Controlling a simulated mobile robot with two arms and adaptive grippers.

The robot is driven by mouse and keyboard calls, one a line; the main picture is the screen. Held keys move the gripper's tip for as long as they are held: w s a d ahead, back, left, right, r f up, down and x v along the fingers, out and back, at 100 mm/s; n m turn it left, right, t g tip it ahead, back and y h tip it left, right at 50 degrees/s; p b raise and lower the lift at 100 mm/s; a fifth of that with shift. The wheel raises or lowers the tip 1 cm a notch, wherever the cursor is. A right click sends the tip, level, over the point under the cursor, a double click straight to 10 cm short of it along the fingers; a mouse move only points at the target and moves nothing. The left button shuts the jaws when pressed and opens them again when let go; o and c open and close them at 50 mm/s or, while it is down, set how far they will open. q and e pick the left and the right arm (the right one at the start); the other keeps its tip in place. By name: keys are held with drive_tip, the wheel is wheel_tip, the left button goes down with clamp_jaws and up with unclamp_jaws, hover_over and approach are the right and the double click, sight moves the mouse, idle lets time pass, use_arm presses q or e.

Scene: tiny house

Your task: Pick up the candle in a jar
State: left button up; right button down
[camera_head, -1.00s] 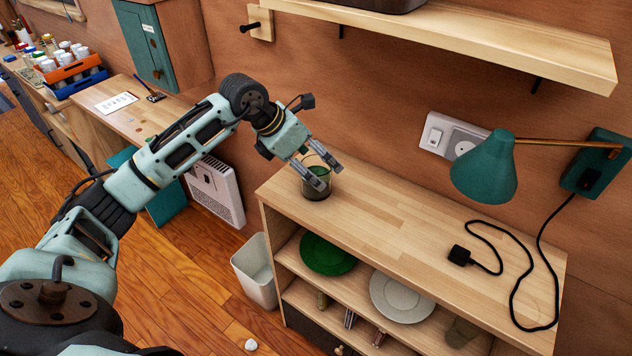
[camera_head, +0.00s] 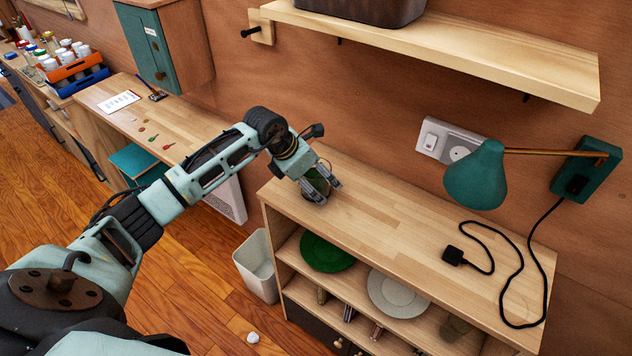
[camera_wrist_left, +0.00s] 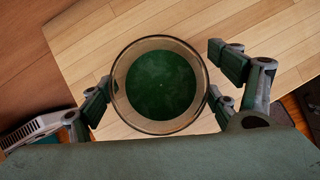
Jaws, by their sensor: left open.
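The candle in a jar (camera_wrist_left: 160,85) is a clear glass with dark green wax, seen from above in the left wrist view. In the head view the candle (camera_head: 317,184) stands on the left end of the wooden shelf unit's top (camera_head: 400,215), partly hidden by my gripper. My left gripper (camera_head: 321,194) is open, with its fingers around the jar. My right gripper is not in view.
A green lamp (camera_head: 476,175) hangs from the wall at the right, with a black cord and plug (camera_head: 453,256) on the unit's top. A wall shelf (camera_head: 440,50) runs above. Plates (camera_head: 398,292) lie on the level below. The middle of the top is clear.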

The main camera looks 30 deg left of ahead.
use_arm(q)
drive_tip(key=c, duration=1.5)
drive_tip(key=shift+r, duration=0.1)
drive_tip(key=shift+c, duration=0.7)
drive_tip(key=shift+r, duration=0.15)
